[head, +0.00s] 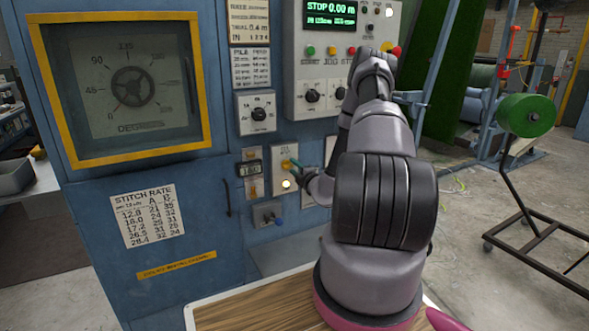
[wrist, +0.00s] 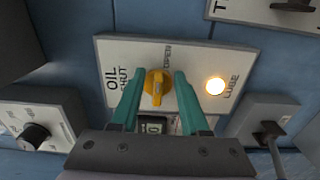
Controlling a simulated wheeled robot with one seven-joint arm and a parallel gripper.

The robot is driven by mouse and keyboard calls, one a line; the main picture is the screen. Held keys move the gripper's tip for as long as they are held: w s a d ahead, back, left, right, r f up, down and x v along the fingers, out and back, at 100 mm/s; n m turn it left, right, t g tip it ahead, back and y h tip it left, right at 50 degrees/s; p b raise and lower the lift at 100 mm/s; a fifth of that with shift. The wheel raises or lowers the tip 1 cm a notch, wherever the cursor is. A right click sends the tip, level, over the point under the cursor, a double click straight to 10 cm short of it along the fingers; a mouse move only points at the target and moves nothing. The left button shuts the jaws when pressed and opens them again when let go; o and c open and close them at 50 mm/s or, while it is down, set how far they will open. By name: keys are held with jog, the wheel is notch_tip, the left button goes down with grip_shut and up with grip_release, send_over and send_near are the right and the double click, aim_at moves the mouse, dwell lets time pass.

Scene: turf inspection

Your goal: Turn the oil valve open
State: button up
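The oil valve is a yellow knob (wrist: 157,84) on a pale plate (wrist: 112,50) marked OIL, SHUT and OPEN, in the middle of the wrist view. Its raised grip looks roughly upright in that picture; which mark it points to is not clear. My gripper (wrist: 158,76) has its two teal fingers apart, one on each side of the knob, with narrow gaps showing. Whether a finger touches it is hard to tell. In the head view my gripper (head: 293,163) is at the plate on the blue cabinet, and the knob is small and partly covered.
A lit lamp (wrist: 215,86) marked LUBE sits on the same plate, right of the knob. A counter (wrist: 154,126) is just below, partly behind the fingers. A black dial (wrist: 33,135) and a lever switch (wrist: 268,132) flank it. A wooden top (head: 255,308) is below my arm.

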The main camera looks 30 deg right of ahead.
jog(key=s, duration=1)
jog(key=shift+s+d, duration=0.15)
jog(key=shift+s, duration=0.2)
jog(key=shift+r, duration=0.1)
